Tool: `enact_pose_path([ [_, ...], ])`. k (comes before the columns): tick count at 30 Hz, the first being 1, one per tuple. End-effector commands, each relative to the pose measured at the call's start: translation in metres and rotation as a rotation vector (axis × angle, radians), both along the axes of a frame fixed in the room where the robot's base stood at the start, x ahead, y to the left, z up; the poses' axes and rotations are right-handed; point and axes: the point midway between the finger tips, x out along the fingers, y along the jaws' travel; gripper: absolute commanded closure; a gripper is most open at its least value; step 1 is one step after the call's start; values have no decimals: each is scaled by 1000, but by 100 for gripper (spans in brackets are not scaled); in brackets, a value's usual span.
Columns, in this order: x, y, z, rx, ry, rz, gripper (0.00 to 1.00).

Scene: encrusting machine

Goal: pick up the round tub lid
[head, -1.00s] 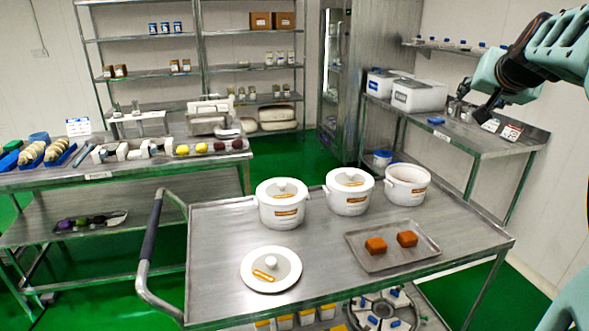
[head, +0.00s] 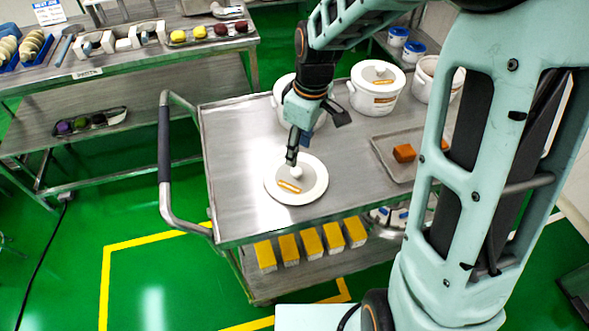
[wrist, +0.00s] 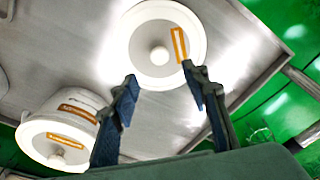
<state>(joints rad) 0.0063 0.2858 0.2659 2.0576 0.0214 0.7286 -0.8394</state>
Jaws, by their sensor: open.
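The round tub lid (head: 297,181) lies flat on the steel cart top near its front edge. It is white with a grey centre, a round knob and an orange-outlined label. In the wrist view the lid (wrist: 152,68) shows ahead of the fingers, its knob between and beyond the fingertips. My gripper (head: 293,150) points down just above the lid's far side, close to the knob. In the wrist view my gripper (wrist: 160,84) is open and nothing is between its fingers. Whether a fingertip touches the lid is unclear.
A lidded white tub (head: 376,88) and an open tub (head: 424,80) stand at the back of the cart. Another lidded tub (head: 283,88) is partly behind my arm. A tray (head: 386,150) with brown blocks lies to the right. The cart top (head: 235,150) is bare left of the lid.

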Motion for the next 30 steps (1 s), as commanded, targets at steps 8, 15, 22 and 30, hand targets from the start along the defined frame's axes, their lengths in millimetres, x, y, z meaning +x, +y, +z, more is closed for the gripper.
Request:
enact_pose_path([
  [8, 2, 3, -34, 0, 0, -2, 58],
  [15, -1, 3, -62, -1, 3, -4, 58],
  [22, 2, 5, -86, 2, -1, -5, 58],
  [30, 2, 5, -87, 1, -3, -5, 59],
])
